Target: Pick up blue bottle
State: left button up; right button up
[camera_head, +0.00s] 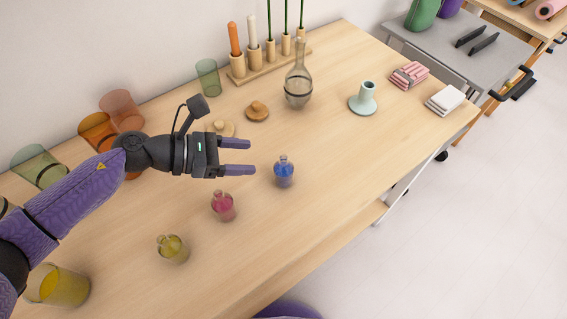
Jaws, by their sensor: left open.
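The blue bottle (284,173) is small, with a rounded body and a short neck, and stands upright on the wooden table (345,170). My left gripper (254,157) reaches in from the left, with its two purple fingers apart and nothing between them. Its fingertips point right, toward the bottle. In the picture they are a short gap to the left of the bottle, not touching it. How high the fingers are above the table is hard to tell. The bottle is fully in view. My right gripper is not in view.
A pink bottle (223,206) and a yellow bottle (171,247) stand nearer the front left. A glass carafe (298,88), a candle holder (239,72) and a pale green candlestick (364,98) stand farther back. Tinted glasses (121,110) line the left. The table right of the blue bottle is clear.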

aim_at(280, 162)
pick_arm(q)
jog(key=x, duration=1)
jog(key=shift+s+d+r, duration=0.2)
jog(key=shift+s, duration=0.2)
grip_shut()
